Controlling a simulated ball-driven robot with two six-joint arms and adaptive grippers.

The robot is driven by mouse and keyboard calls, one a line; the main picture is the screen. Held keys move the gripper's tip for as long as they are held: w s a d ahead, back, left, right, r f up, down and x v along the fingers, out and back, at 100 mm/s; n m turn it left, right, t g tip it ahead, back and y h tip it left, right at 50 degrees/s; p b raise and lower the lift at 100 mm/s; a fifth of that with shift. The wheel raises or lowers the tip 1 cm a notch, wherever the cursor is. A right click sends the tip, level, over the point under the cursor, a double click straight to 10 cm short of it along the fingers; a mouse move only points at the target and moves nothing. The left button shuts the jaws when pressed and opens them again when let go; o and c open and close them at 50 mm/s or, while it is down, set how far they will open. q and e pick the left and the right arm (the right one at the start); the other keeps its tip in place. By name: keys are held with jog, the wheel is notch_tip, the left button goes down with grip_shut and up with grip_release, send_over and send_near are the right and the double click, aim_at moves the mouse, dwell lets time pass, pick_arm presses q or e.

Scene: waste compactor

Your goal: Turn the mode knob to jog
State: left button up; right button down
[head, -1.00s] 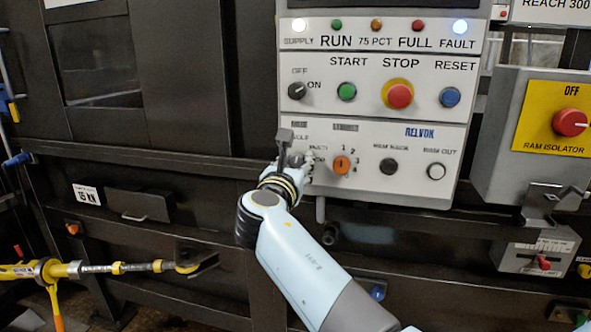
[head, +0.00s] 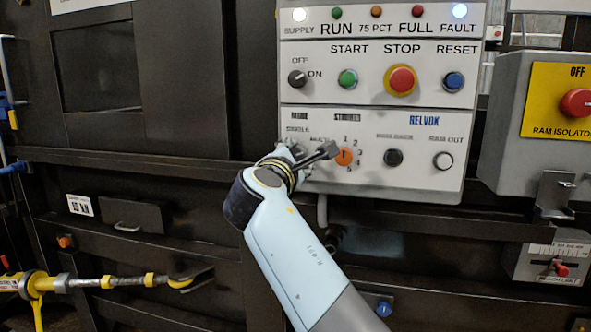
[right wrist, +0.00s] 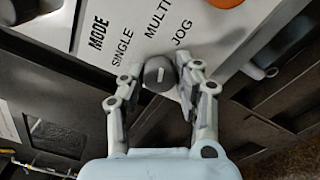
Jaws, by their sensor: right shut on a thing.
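The mode knob (right wrist: 156,71) is dark and round with a short white mark. In the right wrist view it sits between the two fingers of my right gripper (right wrist: 163,84), which is shut on it. The labels MODE, SINGLE, MULTI and JOG stand above it on the pale panel; I cannot tell for sure which label the mark points to. In the head view my right gripper (head: 303,158) is at the lower left of the control panel (head: 420,175) and hides the knob. One finger points right and slightly up. My left gripper is not in view.
The orange selector (head: 344,156) lies close to the right of the gripper. A black button (head: 393,158) and a white button (head: 443,160) are farther right. The red STOP button (head: 401,79) is above. A dark rail (head: 140,160) runs along the machine.

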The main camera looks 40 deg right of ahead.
jog(key=shift+f+m+b, duration=0.15)
jog(key=shift+m+b, duration=0.75)
jog(key=shift+m, duration=0.25)
jog(key=shift+f+m+b, duration=0.1)
jog(key=shift+m+b, duration=0.75)
jog(key=shift+m, duration=0.3)
jog(key=c, duration=1.1)
grip_release()
jog(key=shift+o, duration=0.8)
jog(key=shift+r, duration=0.2)
